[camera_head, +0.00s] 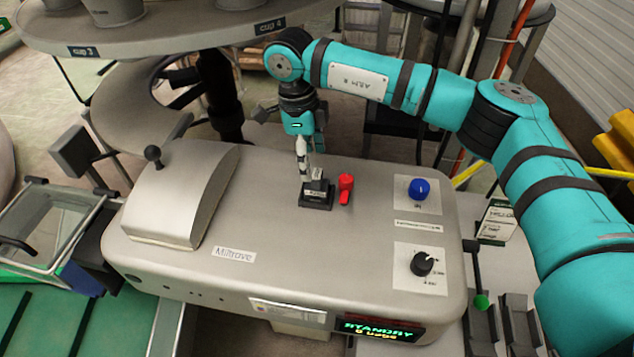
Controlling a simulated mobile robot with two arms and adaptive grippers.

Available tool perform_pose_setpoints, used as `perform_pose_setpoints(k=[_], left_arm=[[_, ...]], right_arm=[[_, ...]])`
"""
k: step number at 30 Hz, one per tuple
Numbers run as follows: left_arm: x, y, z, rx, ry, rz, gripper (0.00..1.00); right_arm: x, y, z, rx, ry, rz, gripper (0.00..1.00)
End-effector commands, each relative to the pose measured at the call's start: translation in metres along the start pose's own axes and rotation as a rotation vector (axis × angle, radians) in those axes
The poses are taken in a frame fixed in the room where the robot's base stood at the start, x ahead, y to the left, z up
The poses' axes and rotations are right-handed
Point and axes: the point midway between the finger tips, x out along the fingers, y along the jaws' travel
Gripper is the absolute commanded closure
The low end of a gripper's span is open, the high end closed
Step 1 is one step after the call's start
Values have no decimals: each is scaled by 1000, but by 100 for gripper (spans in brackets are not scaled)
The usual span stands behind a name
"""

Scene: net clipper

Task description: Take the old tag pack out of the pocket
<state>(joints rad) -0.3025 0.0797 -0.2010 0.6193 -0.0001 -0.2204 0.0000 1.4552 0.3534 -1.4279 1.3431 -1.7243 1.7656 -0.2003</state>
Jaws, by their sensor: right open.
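The old tag pack (318,186) is a small dark block with a pale label. It sits in the black pocket (316,203) on top of the grey machine. My right gripper (304,175) points down at the pack from behind and above, its fingers very close to the pack's back left side. It is open. I cannot tell whether the fingers touch the pack or lie around it. A red lever (346,188) stands just right of the pocket. My left gripper is out of view.
The machine (290,240) has a blue knob (419,188), a black dial (422,263) and a lit display (380,329). A raised cover (184,193) with a black ball handle stands at the left. A round table with cups (180,38) is behind. A small labelled box (496,221) stands at the right.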

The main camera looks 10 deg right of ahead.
Motion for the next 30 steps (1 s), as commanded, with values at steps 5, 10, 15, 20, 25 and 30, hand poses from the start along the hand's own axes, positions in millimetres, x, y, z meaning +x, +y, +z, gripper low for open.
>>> perform_pose_setpoints(k=[5,10,15,20,25,30], left_arm=[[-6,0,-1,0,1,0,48],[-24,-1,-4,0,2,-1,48],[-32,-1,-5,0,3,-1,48],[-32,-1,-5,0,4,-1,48],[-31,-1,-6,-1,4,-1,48],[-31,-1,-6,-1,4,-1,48]], right_arm=[[10,0,-1,0,0,1,35],[30,-1,-8,2,1,4,35],[54,-1,-8,0,-1,2,35],[61,-2,-8,-1,-1,0,35],[61,-2,-8,-1,-1,0,39],[60,-2,-8,0,-2,0,61]])
